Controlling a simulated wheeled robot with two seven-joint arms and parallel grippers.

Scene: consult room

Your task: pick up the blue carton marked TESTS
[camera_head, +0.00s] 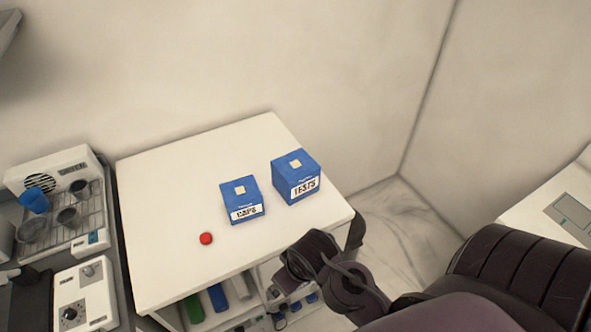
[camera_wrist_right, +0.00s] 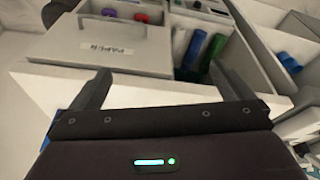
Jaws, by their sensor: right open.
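The blue carton marked TESTS (camera_head: 297,178) stands upright on the white table (camera_head: 170,180), near its right edge in the head view. A second blue carton (camera_head: 242,200), with a different label that seems to read CAPS, stands just to its left, a small gap apart. My right arm reaches in from the lower right, below and in front of the table's near right corner, apart from both cartons. In the right wrist view my right gripper (camera_wrist_right: 165,88) is open with nothing between its fingers. My left gripper is out of view.
A red ball (camera_head: 206,239) lies on the table left of the cartons. Shelves below hold bins with coloured items. In the wrist view a labelled grey-white box (camera_wrist_right: 105,45) and bins of coloured tubes lie beyond the fingers. Equipment with cups (camera_head: 65,205) stands at left.

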